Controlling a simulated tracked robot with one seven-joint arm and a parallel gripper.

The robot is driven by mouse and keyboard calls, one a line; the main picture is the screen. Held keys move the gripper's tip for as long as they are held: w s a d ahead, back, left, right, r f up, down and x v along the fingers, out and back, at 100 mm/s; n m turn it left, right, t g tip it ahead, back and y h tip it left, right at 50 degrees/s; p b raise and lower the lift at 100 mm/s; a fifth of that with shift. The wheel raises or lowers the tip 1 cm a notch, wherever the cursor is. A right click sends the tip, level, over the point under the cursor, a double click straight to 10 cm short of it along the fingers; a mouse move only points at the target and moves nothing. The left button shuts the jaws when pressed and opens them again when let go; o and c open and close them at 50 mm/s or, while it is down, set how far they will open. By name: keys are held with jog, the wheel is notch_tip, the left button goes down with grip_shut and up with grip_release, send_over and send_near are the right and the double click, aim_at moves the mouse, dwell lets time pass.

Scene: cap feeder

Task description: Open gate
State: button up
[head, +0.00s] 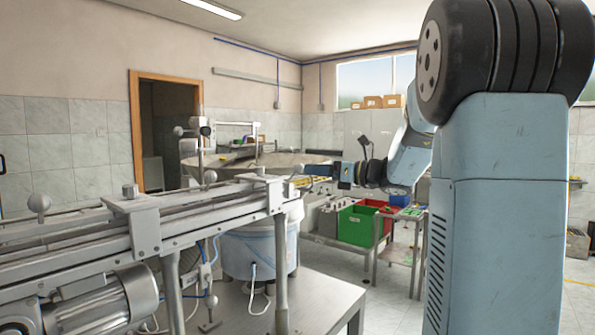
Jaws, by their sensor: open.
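The cap feeder's long metal rail (190,208) runs from the lower left toward the middle of the head view. A wide round feeder bowl (270,160) stands behind its far end. I cannot pick out the gate for certain among the small parts at that end of the rail. My gripper (310,171) is at the end of my blue-grey arm, in front of the bowl and close to the rail's far end. Its jaws are open, and they look small and dark here. I cannot tell whether they touch anything.
A green bin (357,226) and a red bin (378,205) stand beyond. Bare floor (393,300) shows between the table and my arm.

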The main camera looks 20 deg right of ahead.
aim_at(298, 170)
jog(key=shift+x, duration=3.05)
jog(key=shift+c, duration=0.3)
grip_shut()
jog(key=shift+a, duration=0.15)
jog(key=shift+f, duration=0.15)
